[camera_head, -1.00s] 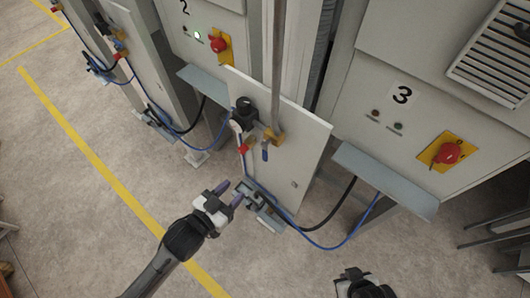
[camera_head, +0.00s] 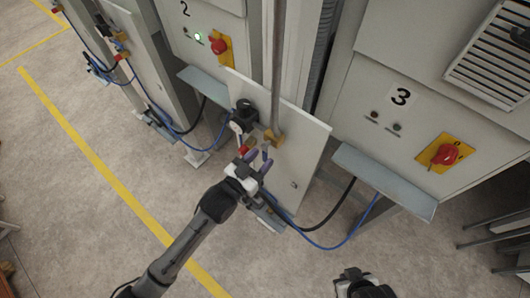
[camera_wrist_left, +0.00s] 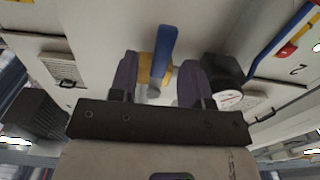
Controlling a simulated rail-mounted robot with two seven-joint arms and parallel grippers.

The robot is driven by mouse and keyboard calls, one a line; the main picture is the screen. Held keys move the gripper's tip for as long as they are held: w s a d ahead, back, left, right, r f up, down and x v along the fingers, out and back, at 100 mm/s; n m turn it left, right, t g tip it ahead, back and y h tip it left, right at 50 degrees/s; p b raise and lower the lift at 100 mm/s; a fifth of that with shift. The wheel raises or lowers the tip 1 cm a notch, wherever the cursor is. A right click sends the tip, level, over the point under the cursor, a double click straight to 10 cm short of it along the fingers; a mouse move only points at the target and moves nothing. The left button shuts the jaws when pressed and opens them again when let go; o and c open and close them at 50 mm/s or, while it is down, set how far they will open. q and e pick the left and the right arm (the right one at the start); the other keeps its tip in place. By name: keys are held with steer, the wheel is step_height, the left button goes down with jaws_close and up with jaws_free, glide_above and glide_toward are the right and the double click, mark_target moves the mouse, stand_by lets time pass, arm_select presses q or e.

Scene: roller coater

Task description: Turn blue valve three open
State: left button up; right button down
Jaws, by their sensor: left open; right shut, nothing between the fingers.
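The blue valve handle (camera_wrist_left: 163,55) belongs to a brass valve (camera_head: 273,136) at the foot of a vertical pipe, on the grey panel left of cabinet 3. In the left wrist view the handle stands between the two purple fingers of my left gripper (camera_wrist_left: 158,80), with gaps on both sides. The brass body (camera_wrist_left: 150,70) is behind it. My left gripper (camera_head: 256,160) is open at the valve, and its fingers partly hide the handle in the head view. My right gripper (camera_head: 362,287) is at the bottom edge, far from the valve, shut and empty.
A black round regulator (camera_head: 243,110) sits just left of the valve, close to my left gripper. A red handle (camera_head: 244,150) is beside it. Cabinet 3 has a red rotary switch (camera_head: 445,154) and a metal shelf (camera_head: 385,180). A blue hose (camera_head: 325,246) hangs below. The floor (camera_head: 90,220) is clear.

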arm_select(q)
steer(key=shift+x, duration=1.15)
steer(key=shift+c, duration=0.2)
jaws_close()
